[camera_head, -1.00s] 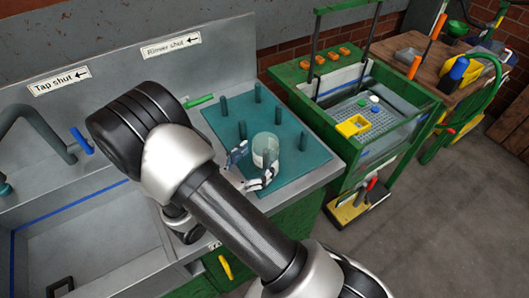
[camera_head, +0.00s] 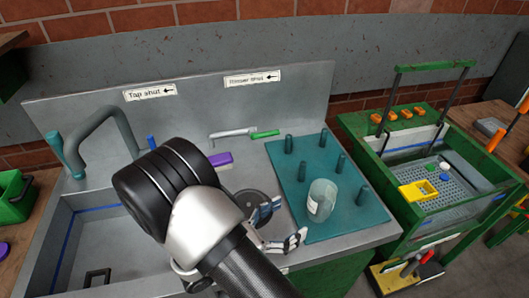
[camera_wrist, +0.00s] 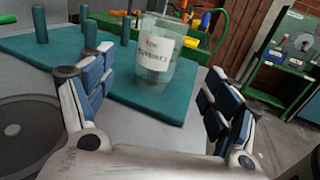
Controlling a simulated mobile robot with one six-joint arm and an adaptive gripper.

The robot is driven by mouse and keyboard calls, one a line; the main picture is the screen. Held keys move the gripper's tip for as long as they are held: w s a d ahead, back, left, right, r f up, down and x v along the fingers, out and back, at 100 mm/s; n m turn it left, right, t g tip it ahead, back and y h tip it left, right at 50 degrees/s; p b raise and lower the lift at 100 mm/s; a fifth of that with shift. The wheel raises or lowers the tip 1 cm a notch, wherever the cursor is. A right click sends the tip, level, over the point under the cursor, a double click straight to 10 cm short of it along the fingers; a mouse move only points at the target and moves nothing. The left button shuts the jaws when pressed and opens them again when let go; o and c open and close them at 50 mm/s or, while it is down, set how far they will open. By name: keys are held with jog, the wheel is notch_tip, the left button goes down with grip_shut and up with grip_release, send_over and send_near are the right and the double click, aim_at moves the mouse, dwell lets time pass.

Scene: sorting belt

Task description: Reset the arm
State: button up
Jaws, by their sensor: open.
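My gripper (camera_head: 282,222) is open and empty over the steel counter, just left of a clear glass jar (camera_head: 321,200) with a white label. The jar stands upright on a teal peg mat (camera_head: 300,175) and is apart from the fingers. In the wrist view, both blue-padded fingers of my gripper (camera_wrist: 155,105) are spread wide, and the jar (camera_wrist: 153,58) stands beyond the gap between them. The label's writing is too blurred to read with certainty.
Several teal pegs stand up from the mat. A sink (camera_head: 110,245) with a tap (camera_head: 105,120) lies left. A green framed machine with a yellow tray (camera_head: 418,191) stands right.

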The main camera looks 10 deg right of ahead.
jog(key=s+d+r+m+g+y, duration=0.5)
jog(key=s+r+m+g+y, duration=0.35)
jog(key=s+m, duration=0.45)
jog(key=s+a+r+m+t+y, duration=0.2)
jog(key=a+r+m+t+y, duration=0.4)
jog(key=r+m+t+y, duration=0.1)
jog(key=shift+s+r+m+y, duration=0.25)
jog(key=shift+r+m+y, duration=0.5)
jog(key=shift+r+m, duration=0.2)
dwell(0.4)
